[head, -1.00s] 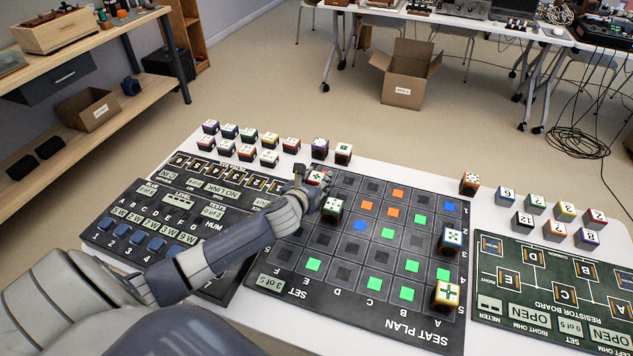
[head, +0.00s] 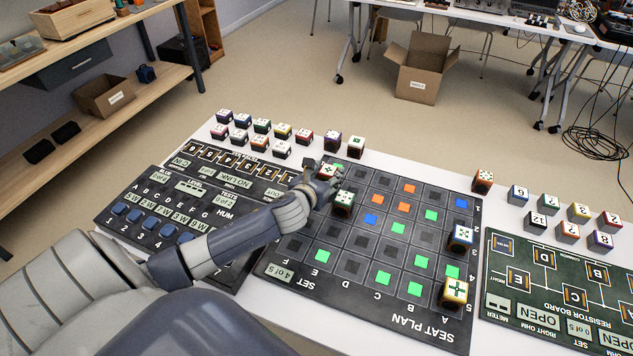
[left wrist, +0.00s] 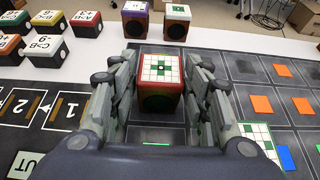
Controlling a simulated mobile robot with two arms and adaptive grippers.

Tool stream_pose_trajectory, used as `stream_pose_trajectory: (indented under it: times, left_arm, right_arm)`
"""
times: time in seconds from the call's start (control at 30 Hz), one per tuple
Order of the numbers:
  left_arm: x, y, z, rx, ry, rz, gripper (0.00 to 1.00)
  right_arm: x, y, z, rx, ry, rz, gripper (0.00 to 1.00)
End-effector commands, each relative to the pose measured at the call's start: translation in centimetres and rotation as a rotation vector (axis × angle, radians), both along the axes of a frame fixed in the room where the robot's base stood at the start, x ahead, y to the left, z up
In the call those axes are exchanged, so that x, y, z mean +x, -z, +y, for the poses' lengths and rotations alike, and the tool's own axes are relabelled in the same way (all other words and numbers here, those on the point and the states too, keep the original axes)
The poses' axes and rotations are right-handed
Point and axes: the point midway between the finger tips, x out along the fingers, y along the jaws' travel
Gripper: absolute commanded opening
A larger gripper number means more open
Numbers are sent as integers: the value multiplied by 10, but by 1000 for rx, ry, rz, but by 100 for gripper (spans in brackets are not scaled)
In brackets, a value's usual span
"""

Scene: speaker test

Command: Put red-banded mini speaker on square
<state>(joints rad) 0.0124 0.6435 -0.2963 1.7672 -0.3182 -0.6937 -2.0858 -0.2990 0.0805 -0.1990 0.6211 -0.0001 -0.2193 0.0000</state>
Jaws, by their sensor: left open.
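The red-banded mini speaker (head: 327,169), a small cube with a white and green patterned top, stands upright on the far-left corner square of the dark seat plan board (head: 432,330). In the left wrist view the speaker (left wrist: 160,75) sits between the two fingers of my left gripper (left wrist: 160,95). The fingers are open, one on each side of it, with small gaps visible. A green strip shows at the square by its base. My left gripper also shows in the head view (head: 324,180). My right gripper is out of view.
Other speakers stand on the board: a green-banded one (head: 343,201) close beside my gripper, a blue one (head: 461,236) and a yellow one (head: 454,291). The board's counter (head: 287,273) reads 4 of 5.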

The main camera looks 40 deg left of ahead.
Motion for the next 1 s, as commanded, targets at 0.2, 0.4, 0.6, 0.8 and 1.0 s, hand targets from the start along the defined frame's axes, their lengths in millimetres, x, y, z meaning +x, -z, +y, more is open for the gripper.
stream_pose_trajectory:
  times: [0.2,0.4,0.6,0.8,1.0]
  left_arm:
    - [-38,-17,-9,1,3,0,44]
    - [-69,-30,-17,1,3,1,44]
    - [-87,-38,-21,1,0,-1,44]
    - [-91,-40,-22,0,0,-2,44]
    - [-90,-39,-22,-1,0,-1,44]
  right_arm:
    - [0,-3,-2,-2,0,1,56]
    - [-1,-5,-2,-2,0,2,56]
    - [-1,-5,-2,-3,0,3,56]
    - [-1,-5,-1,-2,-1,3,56]
    - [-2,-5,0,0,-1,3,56]
